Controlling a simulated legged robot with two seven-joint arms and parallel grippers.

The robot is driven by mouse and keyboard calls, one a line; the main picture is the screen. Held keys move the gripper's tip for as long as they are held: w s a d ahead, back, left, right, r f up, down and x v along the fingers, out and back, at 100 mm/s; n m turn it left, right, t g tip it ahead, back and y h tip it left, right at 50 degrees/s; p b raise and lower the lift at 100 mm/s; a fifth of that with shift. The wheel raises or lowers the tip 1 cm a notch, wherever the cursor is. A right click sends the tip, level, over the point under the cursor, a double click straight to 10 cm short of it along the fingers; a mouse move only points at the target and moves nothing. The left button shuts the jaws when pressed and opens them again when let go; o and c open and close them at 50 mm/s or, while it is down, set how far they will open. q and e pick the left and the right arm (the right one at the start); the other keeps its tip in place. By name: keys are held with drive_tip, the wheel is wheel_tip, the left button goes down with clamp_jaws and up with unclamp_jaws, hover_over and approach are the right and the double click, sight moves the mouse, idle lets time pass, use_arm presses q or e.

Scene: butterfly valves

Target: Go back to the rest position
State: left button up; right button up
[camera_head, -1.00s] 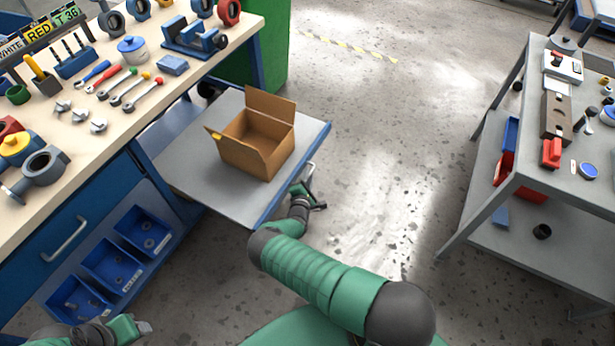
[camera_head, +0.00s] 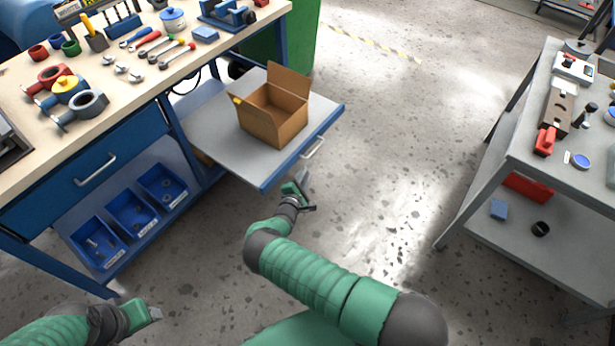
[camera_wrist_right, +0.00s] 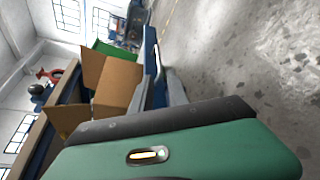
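My right gripper (camera_head: 307,194) is in front of the pull-out shelf (camera_head: 215,150), near its silver handle (camera_head: 313,148). Its two fingers are spread with nothing between them; the fingers also show in the right wrist view (camera_wrist_right: 167,92). My left gripper (camera_head: 157,313) is low at the left, over the floor and in front of the workbench; its fingers are too small to judge.
An open cardboard box (camera_head: 272,112) sits on the pull-out shelf. A grey cart (camera_head: 530,150) with items stands at the right. The floor (camera_head: 400,130) between is clear.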

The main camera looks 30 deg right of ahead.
drive_tip(key=shift+w+f, duration=0.1)
drive_tip(key=s+d+r+m+g+y, duration=0.2)
drive_tip(key=s+r+m+g, duration=0.75)
drive_tip(key=s, duration=0.35)
drive_tip(key=s+a+r+m+t+y, duration=0.1)
drive_tip(key=s+a+r+m+y, duration=0.3)
drive_tip(key=s+a+r, duration=0.5)
drive_tip(key=s+a+r+m+t+y, duration=0.1)
drive_tip(key=s+a+r+y, duration=0.55)
drive_tip(key=a, duration=0.45)
drive_tip(key=w+p+v, duration=0.2)
drive_tip(key=p+v, duration=0.9)
drive_tip(key=w+a+r+p+v, duration=0.1)
drive_tip(key=w+p+v, duration=0.1)
drive_tip(key=p+v, duration=0.9)
drive_tip(key=shift+w+h, duration=0.35)
drive_tip(key=shift+w, duration=0.1)
